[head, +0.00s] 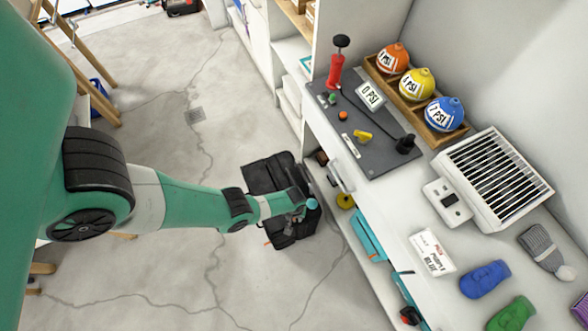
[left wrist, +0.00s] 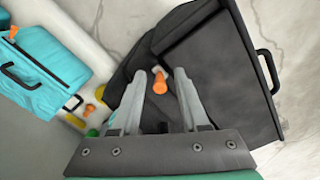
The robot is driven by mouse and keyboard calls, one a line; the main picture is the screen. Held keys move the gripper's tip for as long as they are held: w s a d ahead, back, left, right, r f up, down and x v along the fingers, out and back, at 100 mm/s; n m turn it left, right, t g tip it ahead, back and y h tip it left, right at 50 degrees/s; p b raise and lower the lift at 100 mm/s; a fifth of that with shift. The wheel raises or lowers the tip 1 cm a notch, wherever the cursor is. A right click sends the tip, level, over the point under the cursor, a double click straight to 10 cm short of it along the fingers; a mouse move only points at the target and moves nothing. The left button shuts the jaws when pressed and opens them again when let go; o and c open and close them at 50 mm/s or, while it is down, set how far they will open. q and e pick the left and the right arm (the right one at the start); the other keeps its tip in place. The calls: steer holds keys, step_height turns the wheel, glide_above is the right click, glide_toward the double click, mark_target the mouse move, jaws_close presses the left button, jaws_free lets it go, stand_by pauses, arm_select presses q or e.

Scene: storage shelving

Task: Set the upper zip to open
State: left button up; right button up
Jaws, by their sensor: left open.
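A black bag (head: 268,176) is beside the lower front of the white shelving in the head view. In the left wrist view the bag (left wrist: 228,75) fills the upper right, with a dark handle at its right edge. An orange zip pull (left wrist: 159,80) shows on it. My left gripper (head: 306,207) is over the bag's right part and hides some of it. In the left wrist view its two fingers (left wrist: 160,86) are open, one on each side of the orange pull. I cannot tell whether they touch it. My right gripper is not in view.
Teal cases (head: 368,234) are on the lower shelf right of the bag; one (left wrist: 40,62) shows in the left wrist view. The worktop above holds a grey board (head: 385,150), a heater (head: 493,178) and coloured balls. The floor (head: 170,270) left of the bag is clear.

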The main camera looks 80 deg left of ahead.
arm_select(q)
steer(key=shift+c, duration=0.3)
jaws_close()
stand_by(1.1)
